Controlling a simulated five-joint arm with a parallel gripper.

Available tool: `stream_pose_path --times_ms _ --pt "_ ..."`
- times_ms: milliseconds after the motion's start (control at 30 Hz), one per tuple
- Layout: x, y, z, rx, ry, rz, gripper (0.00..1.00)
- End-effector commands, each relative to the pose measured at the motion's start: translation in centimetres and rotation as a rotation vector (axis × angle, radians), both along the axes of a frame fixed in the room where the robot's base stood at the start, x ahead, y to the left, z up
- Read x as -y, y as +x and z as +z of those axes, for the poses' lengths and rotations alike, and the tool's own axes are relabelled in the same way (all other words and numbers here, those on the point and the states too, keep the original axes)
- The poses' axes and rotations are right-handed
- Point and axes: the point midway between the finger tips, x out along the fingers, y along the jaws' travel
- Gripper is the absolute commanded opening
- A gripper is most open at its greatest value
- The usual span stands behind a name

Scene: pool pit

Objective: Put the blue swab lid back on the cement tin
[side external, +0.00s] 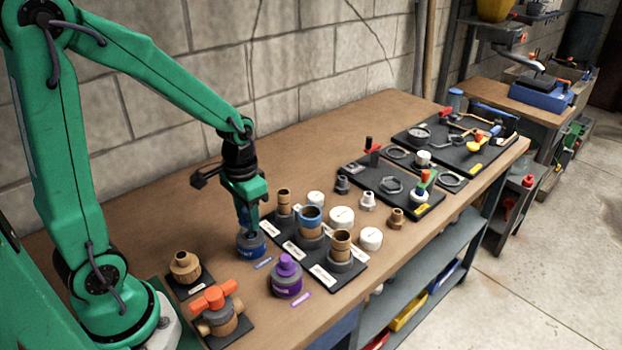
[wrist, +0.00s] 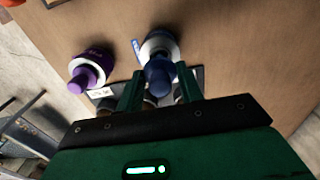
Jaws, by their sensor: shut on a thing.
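The cement tin (side external: 251,246), a short round can with a blue label, stands on the bench left of the black fitting boards. It also shows in the wrist view (wrist: 152,47), just beyond my fingertips. My gripper (side external: 246,222) points down directly over the tin. In the wrist view my green fingers (wrist: 160,86) close on either side of the blue swab lid (wrist: 160,74), gripping its knob. The lid is at or just above the tin's top. I cannot tell whether it is seated, and the fingers hide part of it.
A purple-lidded tin (side external: 287,278) stands to the front right. Black boards with pipe fittings (side external: 311,228) lie close on the right. An orange-handled valve (side external: 217,303) and a brown fitting (side external: 185,267) stand at front left. The bench behind is clear.

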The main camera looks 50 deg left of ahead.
Motion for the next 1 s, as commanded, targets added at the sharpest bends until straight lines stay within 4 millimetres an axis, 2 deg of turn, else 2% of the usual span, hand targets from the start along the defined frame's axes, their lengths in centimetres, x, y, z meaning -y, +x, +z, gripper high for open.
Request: stream_pose_path --times_ms 500,1000 --pt "0.0 0.0 -1.1 0.0 0.0 0.0 0.22" --pt "0.0 0.0 -1.2 0.0 0.0 0.0 0.22"
